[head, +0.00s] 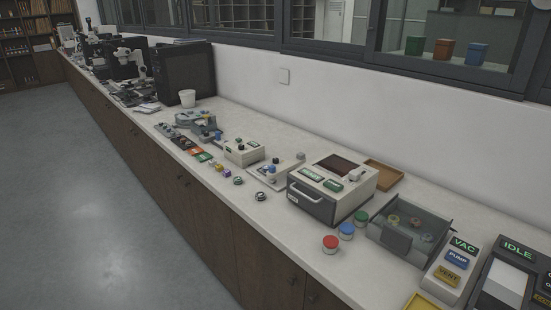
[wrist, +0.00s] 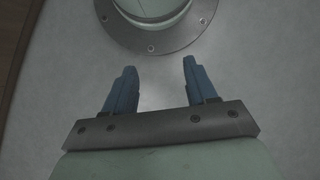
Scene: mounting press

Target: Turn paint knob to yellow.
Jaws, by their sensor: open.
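My gripper (wrist: 160,66) is open and empty in the wrist view, with its two blue fingers apart over a plain pale surface. No knob shows in the wrist view, and my gripper does not show in the head view. In the head view, a cream control box (head: 243,153) with small dark knobs stands mid-counter. Right of it is a low pale unit (head: 276,171) with a blue knob on top. The knobs are too small to read, so I cannot tell which is the paint knob or what colour it points to.
On the counter (head: 262,215) stand a cream press-like machine (head: 332,188), a red-topped jar (head: 330,244), a blue-topped jar (head: 346,231), a grey clear-topped bin (head: 408,228) and a VAC/PUMP/VENT panel (head: 452,268). Several small coloured items line the front edge. The floor (head: 110,220) is clear.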

